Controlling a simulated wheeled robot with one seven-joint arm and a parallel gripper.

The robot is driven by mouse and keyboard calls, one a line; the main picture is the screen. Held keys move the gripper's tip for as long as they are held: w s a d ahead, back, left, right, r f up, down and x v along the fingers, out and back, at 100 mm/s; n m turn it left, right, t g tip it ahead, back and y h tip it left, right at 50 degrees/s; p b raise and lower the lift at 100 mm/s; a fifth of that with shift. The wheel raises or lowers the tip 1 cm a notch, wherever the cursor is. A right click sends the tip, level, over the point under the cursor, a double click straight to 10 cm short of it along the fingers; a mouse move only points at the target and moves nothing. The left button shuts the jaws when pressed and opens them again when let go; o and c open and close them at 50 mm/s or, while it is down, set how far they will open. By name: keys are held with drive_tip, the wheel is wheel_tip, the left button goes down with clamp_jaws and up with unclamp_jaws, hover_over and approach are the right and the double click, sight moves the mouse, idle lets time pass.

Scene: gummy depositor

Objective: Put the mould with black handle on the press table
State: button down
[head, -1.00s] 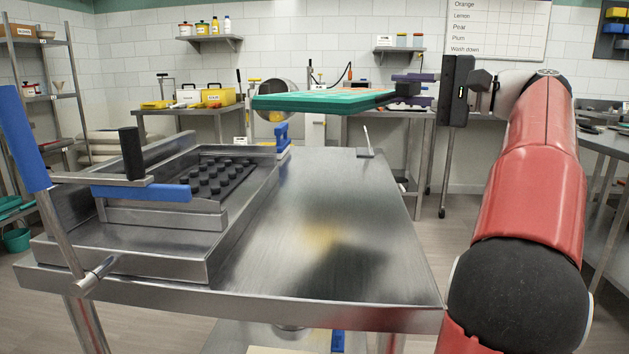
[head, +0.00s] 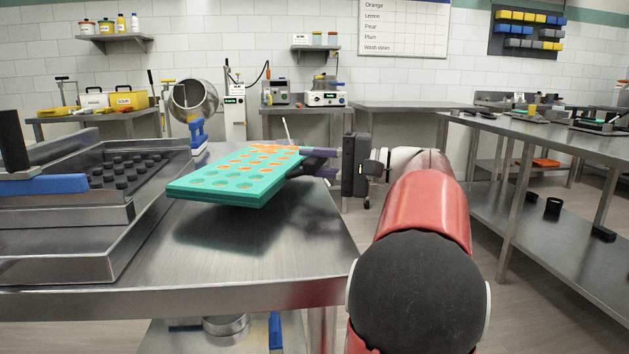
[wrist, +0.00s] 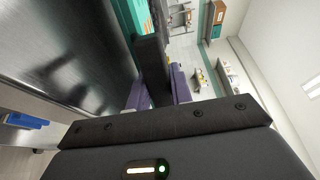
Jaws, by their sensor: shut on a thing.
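The mould (head: 225,183) is a teal slab with rows of round cavities and orange patches toward its far end. It hangs tilted above the bare right part of the steel press table (head: 280,262), with a dark reflection below it. My gripper (head: 318,163), with purple fingers, is shut on the mould's right side. In the wrist view a black handle (wrist: 150,62) sits between the fingers (wrist: 160,92), with a teal strip of the mould (wrist: 128,14) beyond. Most of the mould is out of the wrist view.
A raised-edge steel tray (head: 150,215) with black studs (head: 125,170) and a blue-gripped bar (head: 45,185) takes the table's left part. A blue fixture (head: 197,133) and a thin upright lever (head: 287,130) stand at the back. Another steel table (head: 560,190) stands at right.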

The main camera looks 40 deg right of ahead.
sight(317, 194)
drive_tip(key=shift+f, duration=1.6)
drive_tip(key=c, duration=1.5)
unclamp_jaws()
drive_tip(key=shift+s+d, duration=0.15)
drive_tip(key=shift+s, duration=0.05)
drive_tip(key=v, duration=1.1)
drive_tip(key=shift+s+d, duration=0.1)
drive_tip(key=shift+s, duration=0.1)
